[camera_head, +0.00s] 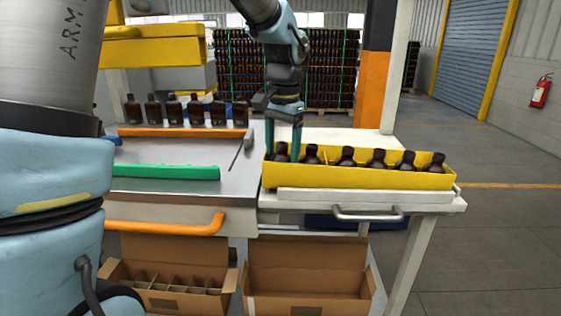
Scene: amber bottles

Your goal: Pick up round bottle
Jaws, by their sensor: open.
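Several dark amber bottles stand in a row in a yellow tray (362,177) on the white table at the right. Their tops rise above the tray wall; their lower parts are hidden. My gripper (284,152) points down at the tray's left end, open, with its teal fingers around or just in front of the leftmost bottle (281,155). I cannot tell whether the fingers touch it. The second bottle (312,155) stands just to the right. Another row of flat-looking amber bottles (194,111) stands behind an orange rail at the back left.
A green rail (166,172) and an orange rail (182,132) cross the metal table at the left. An orange and white post (374,88) stands behind the tray. Open cardboard boxes (305,280) sit below. The floor at the right is clear.

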